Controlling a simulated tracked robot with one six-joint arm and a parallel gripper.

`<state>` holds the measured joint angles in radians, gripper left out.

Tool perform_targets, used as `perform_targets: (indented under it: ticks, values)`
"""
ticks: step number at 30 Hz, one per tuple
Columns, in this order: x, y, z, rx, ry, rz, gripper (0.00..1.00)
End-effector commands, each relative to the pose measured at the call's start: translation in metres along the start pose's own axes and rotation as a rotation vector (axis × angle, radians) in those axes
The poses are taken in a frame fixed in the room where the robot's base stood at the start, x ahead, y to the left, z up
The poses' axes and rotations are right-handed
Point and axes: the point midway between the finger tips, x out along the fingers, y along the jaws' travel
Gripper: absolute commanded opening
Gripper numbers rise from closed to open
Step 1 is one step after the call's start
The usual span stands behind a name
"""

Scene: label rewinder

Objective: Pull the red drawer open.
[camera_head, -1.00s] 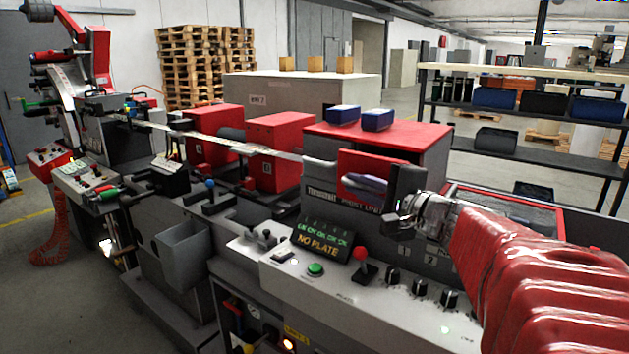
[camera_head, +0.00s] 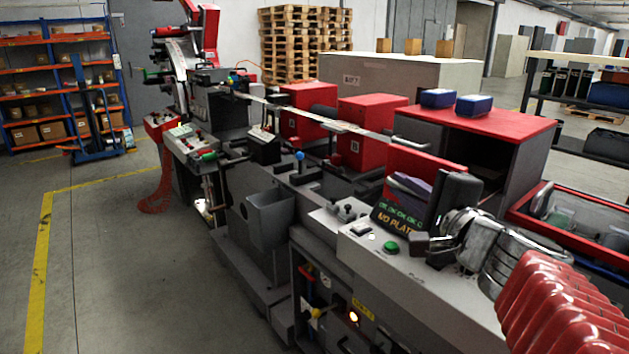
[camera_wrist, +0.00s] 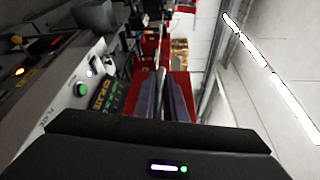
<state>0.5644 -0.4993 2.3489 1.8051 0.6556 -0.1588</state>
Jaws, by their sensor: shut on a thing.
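The red drawer front (camera_head: 412,160) stands out in front of the grey, red-topped cabinet (camera_head: 512,150). A dark opening shows in the cabinet behind it. My gripper (camera_head: 405,187) comes from the right, with its purple-grey fingers against the drawer front. It also shows in the wrist view (camera_wrist: 163,88), where the fingers close on a thin bar, seemingly the drawer's handle, with red behind. The black gripper body hides the lower right of the front, so how far the drawer is out is hard to tell.
Below my gripper is a control panel with a green button (camera_head: 391,247) and a text display (camera_head: 398,217). Two blue boxes (camera_head: 438,98) lie on the cabinet top. A red-rimmed bin (camera_head: 580,215) stands at right. Floor at left is clear.

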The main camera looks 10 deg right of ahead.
Motion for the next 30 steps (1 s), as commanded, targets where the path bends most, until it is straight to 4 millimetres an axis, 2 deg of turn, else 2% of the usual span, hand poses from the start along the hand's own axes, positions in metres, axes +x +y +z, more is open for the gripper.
perform_targets:
  ticks: [1, 9, 10, 17, 30]
  values:
    - [0.0001, 0.0061, -0.0016, 0.001, 0.004, 0.011, 0.00]
    - [-0.0001, 0.0062, -0.0031, 0.002, 0.006, 0.011, 0.00]
    - [-0.0001, 0.0062, -0.0031, 0.002, 0.006, 0.011, 0.13]
    - [-0.0004, 0.0036, -0.0030, 0.001, 0.005, 0.006, 0.29]
    - [-0.0052, 0.0007, -0.0026, 0.000, 0.004, 0.002, 0.29]
